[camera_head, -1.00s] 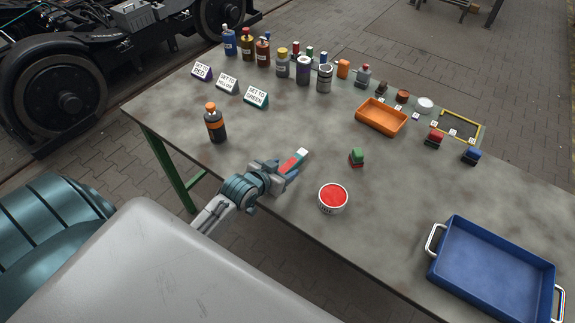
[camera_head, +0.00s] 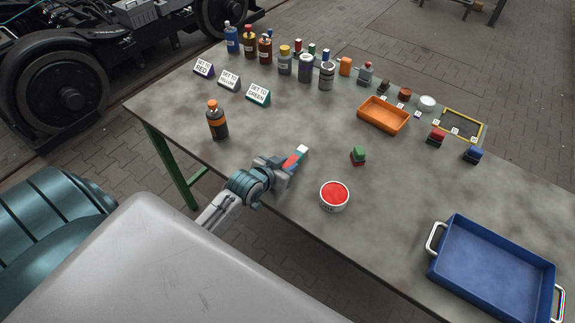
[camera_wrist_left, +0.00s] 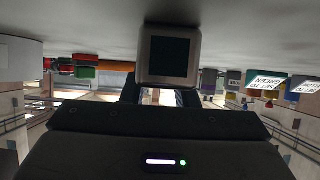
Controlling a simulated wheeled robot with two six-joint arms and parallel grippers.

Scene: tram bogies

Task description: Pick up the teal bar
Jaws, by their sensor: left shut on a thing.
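My left gripper (camera_head: 284,163) reaches over the near edge of the table and is shut on a short bar (camera_head: 303,149). In the head view the bar shows a red patch, a pale end and a little teal; the fingers hide part of it. In the left wrist view a dark teal square face with a grey rim (camera_wrist_left: 168,57) sits straight ahead of the gripper, and looks like the held bar's end. Whether the bar touches the table is hard to tell. My right gripper is not in view.
An open tin of red paint (camera_head: 334,196) and a green-and-red block (camera_head: 358,156) stand right of the gripper. A dark bottle with an orange cap (camera_head: 217,121) stands left. An orange tray (camera_head: 383,115) and a blue tray (camera_head: 440,264) lie farther right. Bottles and signs line the back.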

